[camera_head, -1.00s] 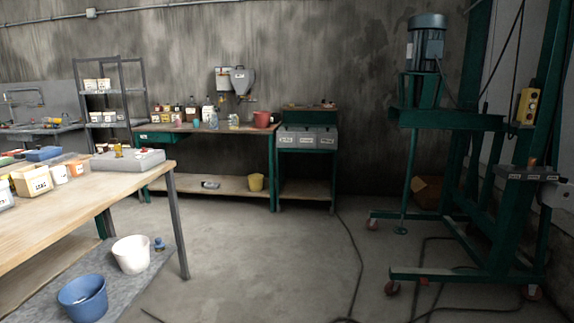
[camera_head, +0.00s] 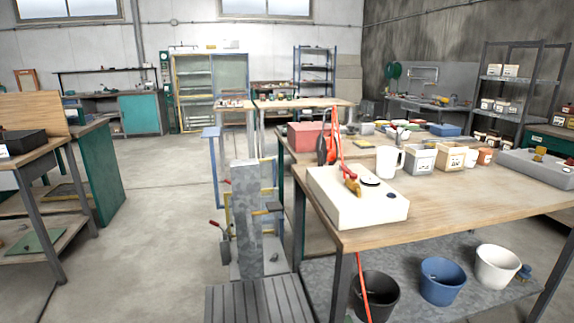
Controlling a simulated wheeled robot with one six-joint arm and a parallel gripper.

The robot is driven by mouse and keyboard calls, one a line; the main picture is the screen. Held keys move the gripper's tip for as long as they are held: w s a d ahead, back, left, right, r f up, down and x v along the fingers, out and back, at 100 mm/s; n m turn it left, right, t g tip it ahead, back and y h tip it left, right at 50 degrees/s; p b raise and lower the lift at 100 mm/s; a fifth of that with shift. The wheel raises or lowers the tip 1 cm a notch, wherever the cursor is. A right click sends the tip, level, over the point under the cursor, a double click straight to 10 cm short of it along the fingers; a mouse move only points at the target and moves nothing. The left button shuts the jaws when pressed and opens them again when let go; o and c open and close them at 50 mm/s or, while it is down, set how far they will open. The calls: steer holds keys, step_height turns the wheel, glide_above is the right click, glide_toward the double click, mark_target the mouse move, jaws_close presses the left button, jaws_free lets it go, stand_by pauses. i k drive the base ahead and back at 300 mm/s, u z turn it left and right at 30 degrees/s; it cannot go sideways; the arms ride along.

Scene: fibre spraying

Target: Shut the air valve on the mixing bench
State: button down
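A wooden bench (camera_head: 440,205) stands at the right. On its near corner sits a white box (camera_head: 345,207) with a small yellow and red fitting (camera_head: 352,184), which looks like a valve, and a dark round disc (camera_head: 370,181). A red hose (camera_head: 362,285) hangs below the bench edge by the box, and a red line rises above the fitting. The handle's exact setting is too small to tell. A grey block (camera_head: 535,168) with a small yellow part (camera_head: 540,153) lies at the bench's right end. My gripper is not in view.
Cups and labelled tubs (camera_head: 421,158) stand on the bench. Buckets (camera_head: 442,280) stand on the lower shelf. A grey upright stand (camera_head: 246,215) with a ribbed platform is left of the bench. Another bench (camera_head: 45,158) is at far left. Open floor (camera_head: 160,200) lies between.

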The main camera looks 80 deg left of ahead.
mark_target(353, 176)
steer(key=u, duration=1.75)
steer(key=i, duration=1.75)
steer(key=u, duration=0.55)
